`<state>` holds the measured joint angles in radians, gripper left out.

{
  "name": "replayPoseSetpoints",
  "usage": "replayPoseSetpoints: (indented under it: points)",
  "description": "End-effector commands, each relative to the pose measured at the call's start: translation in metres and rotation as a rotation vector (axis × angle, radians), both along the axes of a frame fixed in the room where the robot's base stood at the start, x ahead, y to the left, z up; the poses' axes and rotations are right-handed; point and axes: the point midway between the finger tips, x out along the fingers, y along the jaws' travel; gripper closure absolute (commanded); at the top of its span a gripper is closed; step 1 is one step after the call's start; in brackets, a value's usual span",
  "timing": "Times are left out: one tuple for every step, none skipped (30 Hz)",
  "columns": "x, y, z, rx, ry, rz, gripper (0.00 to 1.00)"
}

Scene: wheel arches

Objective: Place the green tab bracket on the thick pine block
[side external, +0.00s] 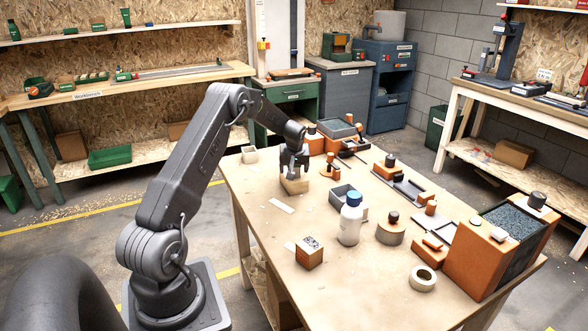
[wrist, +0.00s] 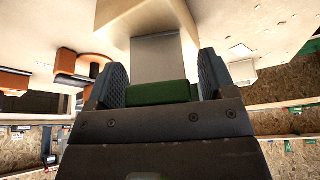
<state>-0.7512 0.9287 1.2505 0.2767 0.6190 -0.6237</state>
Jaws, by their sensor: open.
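In the wrist view a green tab (wrist: 158,93) sits between my gripper's two dark fingers (wrist: 160,90), with a flat grey plate (wrist: 156,57) extending from it; together they look like the tab bracket. The fingers stand open on either side of the green tab. The grey plate reaches to a pale pine block (wrist: 150,12), overlapping its edge in the picture; I cannot tell how firmly it rests there. In the side view my gripper (side external: 293,168) points down just above the pine block (side external: 295,186) on the table. The bracket is hidden by the gripper there.
A small wooden cube (side external: 309,253) and a tape roll (side external: 423,278) are nearer the front. The table's left side (side external: 255,205) is mostly bare.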

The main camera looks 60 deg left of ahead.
Motion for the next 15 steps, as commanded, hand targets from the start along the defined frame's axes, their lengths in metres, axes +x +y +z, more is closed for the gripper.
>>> replayPoseSetpoints:
  points:
    - [0.0, -0.002, 0.007, 0.002, -0.002, 0.0, 0.23]
    - [-0.001, -0.003, 0.011, 0.002, -0.003, -0.001, 0.23]
    - [-0.002, -0.006, 0.017, 0.002, -0.003, -0.001, 0.23]
    - [-0.003, -0.008, 0.022, 0.001, -0.002, 0.0, 0.23]
    - [-0.004, -0.01, 0.028, 0.002, -0.003, -0.001, 0.23]
    - [-0.005, -0.013, 0.036, 0.002, -0.003, -0.001, 0.23]
    - [-0.006, -0.015, 0.043, 0.003, -0.003, -0.001, 0.23]
    - [-0.007, -0.018, 0.049, 0.003, -0.003, -0.001, 0.23]
    - [-0.008, -0.021, 0.056, 0.001, -0.002, 0.0, 0.23]
    - [-0.009, -0.023, 0.062, 0.002, -0.003, -0.001, 0.23]
    - [-0.01, -0.025, 0.068, 0.002, -0.003, -0.001, 0.23]
    - [-0.011, -0.028, 0.075, 0.002, -0.003, -0.001, 0.23]
    - [-0.012, -0.031, 0.08, 0.001, -0.001, 0.0, 0.23]
    - [-0.013, -0.033, 0.085, 0.001, -0.002, -0.001, 0.23]
    - [-0.013, -0.035, 0.09, 0.001, -0.002, -0.001, 0.23]
